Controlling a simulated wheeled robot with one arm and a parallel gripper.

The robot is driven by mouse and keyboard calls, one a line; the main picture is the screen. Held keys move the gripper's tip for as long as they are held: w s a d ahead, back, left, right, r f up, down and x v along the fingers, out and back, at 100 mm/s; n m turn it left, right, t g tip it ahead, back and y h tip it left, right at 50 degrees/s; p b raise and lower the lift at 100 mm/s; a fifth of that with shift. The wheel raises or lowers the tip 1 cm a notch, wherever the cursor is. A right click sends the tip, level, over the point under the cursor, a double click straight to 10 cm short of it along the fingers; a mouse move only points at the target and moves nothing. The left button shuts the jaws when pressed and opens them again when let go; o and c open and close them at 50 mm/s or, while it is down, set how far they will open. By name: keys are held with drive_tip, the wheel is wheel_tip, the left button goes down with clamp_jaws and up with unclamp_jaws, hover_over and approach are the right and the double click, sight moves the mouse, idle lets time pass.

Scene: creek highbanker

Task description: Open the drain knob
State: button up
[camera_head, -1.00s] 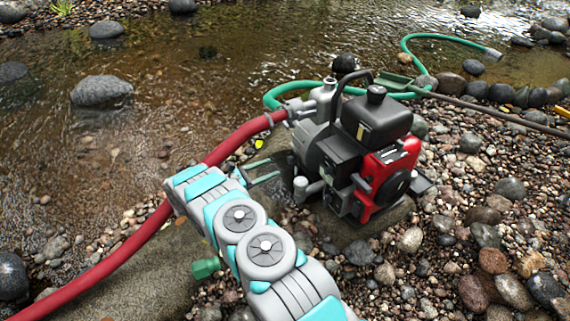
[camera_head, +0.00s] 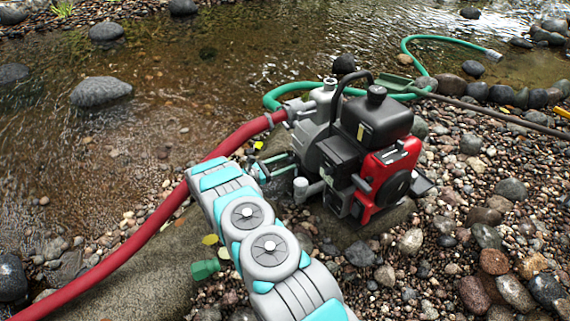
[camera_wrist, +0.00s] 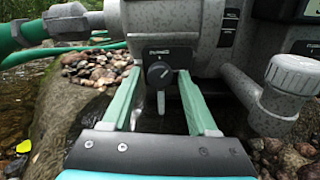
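The pump (camera_head: 312,150) also shows in the head view, where I cannot make out the knob. My gripper (camera_wrist: 158,84) is open, its two green fingers apart, one on each side of the knob in the wrist view. I cannot tell whether the fingertips reach past the knob or touch it. In the head view my gripper (camera_head: 276,166) is at the pump's lower left side.
A red engine (camera_head: 390,170) adjoins the pump on a flat rock. A grey capped pipe (camera_wrist: 283,95) stands close right of the fingers. A red hose (camera_head: 150,225) runs left and a green hose (camera_head: 275,97) runs behind. Pebbles and creek water surround them.

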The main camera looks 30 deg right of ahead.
clamp_jaws()
drive_tip(key=shift+m, duration=0.4)
drive_tip(key=m+b, duration=0.1)
drive_tip(key=m, duration=0.2)
drive_tip(key=shift+f+m, duration=0.15)
drive_tip(key=shift+m, duration=0.15)
drive_tip(key=m+b, duration=0.4)
drive_tip(key=m, duration=0.1)
drive_tip(key=shift+s, duration=0.1)
drive_tip(key=shift+m, duration=0.4)
drive_tip(key=shift+o, duration=1)
unclamp_jaws()
drive_tip(key=shift+a, duration=0.1)
